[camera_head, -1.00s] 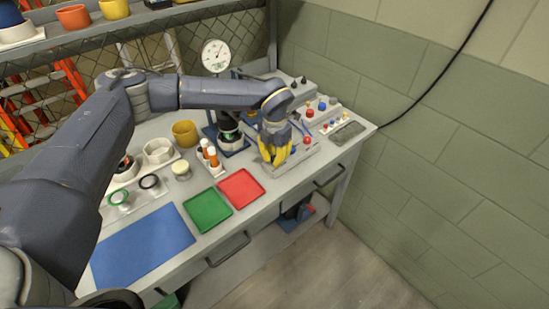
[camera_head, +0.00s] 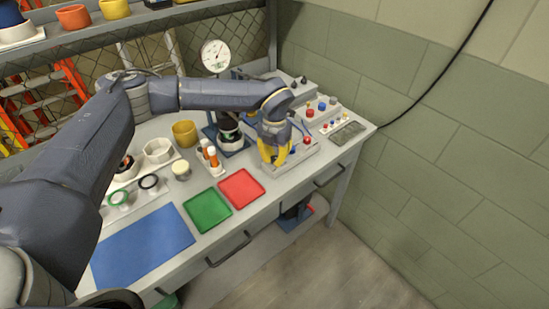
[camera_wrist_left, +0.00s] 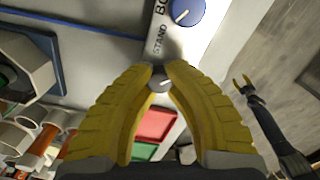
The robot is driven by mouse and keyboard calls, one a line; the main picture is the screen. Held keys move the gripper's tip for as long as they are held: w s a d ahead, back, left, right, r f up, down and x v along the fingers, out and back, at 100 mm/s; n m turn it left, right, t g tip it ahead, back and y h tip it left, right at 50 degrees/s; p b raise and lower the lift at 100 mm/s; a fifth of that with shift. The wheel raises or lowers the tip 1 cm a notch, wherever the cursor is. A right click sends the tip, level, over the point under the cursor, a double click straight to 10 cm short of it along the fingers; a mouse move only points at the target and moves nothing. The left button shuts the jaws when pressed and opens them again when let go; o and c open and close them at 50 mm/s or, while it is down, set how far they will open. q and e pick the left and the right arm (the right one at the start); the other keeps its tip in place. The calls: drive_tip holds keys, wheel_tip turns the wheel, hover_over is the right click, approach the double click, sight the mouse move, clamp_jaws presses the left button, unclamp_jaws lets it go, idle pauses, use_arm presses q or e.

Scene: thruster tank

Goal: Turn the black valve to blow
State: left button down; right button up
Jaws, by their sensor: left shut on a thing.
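My left gripper (camera_head: 275,152) points down over the grey control panel at the right part of the bench. In the left wrist view its yellow fingers (camera_wrist_left: 160,88) close at the tips around a small dark knob with a white mark, the black valve (camera_wrist_left: 161,81). The fingertips hide its sides, and the gripper hides it in the head view. A panel label near it reads "STAND", with part of another word, "BO", beside it. Which setting the mark points to cannot be told.
A blue knob (camera_wrist_left: 187,11) with a white pointer sits further along the panel. A red button (camera_head: 307,140) is right of my left gripper. A red tray (camera_head: 241,188) and a green tray (camera_head: 207,210) lie at the front. A dial gauge (camera_head: 215,55) stands behind.

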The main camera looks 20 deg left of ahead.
sight(275, 158)
use_arm(q)
drive_tip(key=c, duration=1.1)
unclamp_jaws()
wheel_tip(275, 158, up, 12)
drive_tip(key=shift+r, duration=0.1)
